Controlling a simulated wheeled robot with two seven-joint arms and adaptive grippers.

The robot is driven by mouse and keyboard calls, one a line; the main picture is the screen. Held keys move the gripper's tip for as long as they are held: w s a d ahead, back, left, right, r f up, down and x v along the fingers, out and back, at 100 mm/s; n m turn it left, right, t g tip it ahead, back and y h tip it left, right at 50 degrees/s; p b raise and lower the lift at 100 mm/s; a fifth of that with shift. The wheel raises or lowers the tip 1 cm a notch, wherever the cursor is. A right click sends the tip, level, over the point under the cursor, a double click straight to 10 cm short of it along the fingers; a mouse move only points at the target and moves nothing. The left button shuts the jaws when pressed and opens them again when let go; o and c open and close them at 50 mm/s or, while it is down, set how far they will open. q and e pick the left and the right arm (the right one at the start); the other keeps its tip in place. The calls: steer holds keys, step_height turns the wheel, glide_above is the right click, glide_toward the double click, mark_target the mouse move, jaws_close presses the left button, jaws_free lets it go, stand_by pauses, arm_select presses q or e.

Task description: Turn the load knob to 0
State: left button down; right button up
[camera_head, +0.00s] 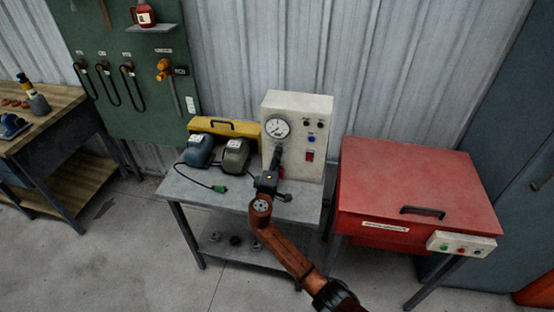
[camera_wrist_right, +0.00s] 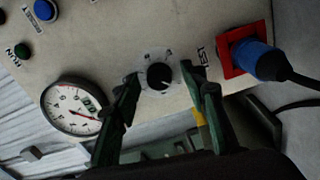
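The load knob (camera_wrist_right: 160,76) is a small black round knob with a light pointer mark, on a pale dial on the tester's front panel. My right gripper (camera_wrist_right: 160,72) is open, its dark green fingers to either side of the knob with gaps showing; I cannot tell how far the tips are from the panel. In the head view my right gripper (camera_head: 278,160) is in front of the cream tester box (camera_head: 312,112) and hides the knob. The round gauge (camera_head: 277,128) is above it; the wrist view shows this gauge too (camera_wrist_right: 74,108). My left gripper is not in view.
In the wrist view a blue plug (camera_wrist_right: 258,60) sits in a red socket beside the knob. The grey bench (camera_head: 190,190) holds a yellow case (camera_head: 225,126) and two motor-like units. A red cabinet (camera_head: 400,180) stands to the right.

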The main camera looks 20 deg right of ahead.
steer(key=v, duration=1.2)
stand_by(0.3)
